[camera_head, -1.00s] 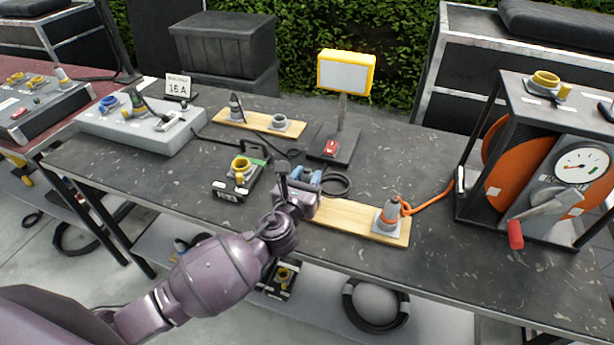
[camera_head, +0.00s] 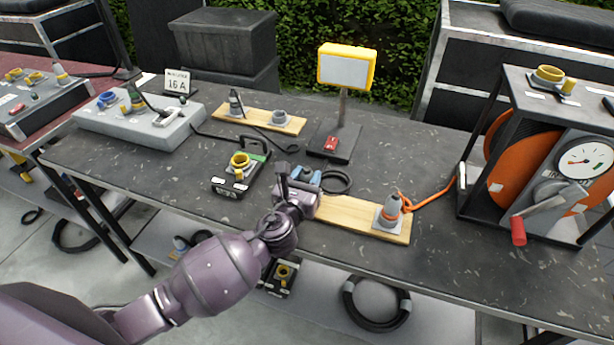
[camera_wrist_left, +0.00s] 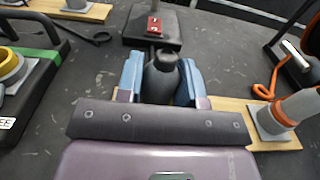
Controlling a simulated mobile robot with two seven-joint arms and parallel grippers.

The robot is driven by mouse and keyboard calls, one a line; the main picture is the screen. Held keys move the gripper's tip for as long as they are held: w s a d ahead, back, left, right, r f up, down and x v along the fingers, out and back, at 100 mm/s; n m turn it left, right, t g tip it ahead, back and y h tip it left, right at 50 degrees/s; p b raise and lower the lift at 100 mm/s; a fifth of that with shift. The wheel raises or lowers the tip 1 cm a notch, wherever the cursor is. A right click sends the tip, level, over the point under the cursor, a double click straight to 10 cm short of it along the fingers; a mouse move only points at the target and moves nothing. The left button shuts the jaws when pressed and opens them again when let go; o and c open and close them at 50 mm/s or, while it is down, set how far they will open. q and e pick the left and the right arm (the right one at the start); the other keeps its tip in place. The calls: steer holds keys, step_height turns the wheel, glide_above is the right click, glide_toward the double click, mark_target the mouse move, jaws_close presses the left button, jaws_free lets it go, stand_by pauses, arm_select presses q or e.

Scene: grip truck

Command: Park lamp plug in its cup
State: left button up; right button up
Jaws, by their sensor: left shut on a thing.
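My left gripper (camera_head: 306,180) is over the left end of the near wooden board (camera_head: 340,214). In the left wrist view its blue fingers (camera_wrist_left: 160,80) are shut on a dark plug (camera_wrist_left: 161,76), which I take to be the lamp plug. The plug stands between the fingers. Its lower end and any cup under it are hidden, so I cannot tell whether it is seated. The yellow-framed lamp (camera_head: 345,69) stands behind on a black base with a red switch (camera_head: 331,144). A black cable coil (camera_head: 337,181) lies beside the gripper. My right gripper is not in view.
A grey plug with an orange band (camera_head: 391,209) stands at the board's right end. A black box with a yellow socket (camera_head: 240,164) sits left of the gripper. The back board (camera_head: 257,119) carries a plug and a grey cup (camera_head: 279,118). An orange cable reel (camera_head: 512,160) stands right.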

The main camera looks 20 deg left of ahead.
arm_select(q)
steer(key=shift+f, duration=0.4)
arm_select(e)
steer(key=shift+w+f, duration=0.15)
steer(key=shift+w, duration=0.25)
arm_select(q)
steer(key=o, duration=1.4)
steer(key=shift+c, duration=0.2)
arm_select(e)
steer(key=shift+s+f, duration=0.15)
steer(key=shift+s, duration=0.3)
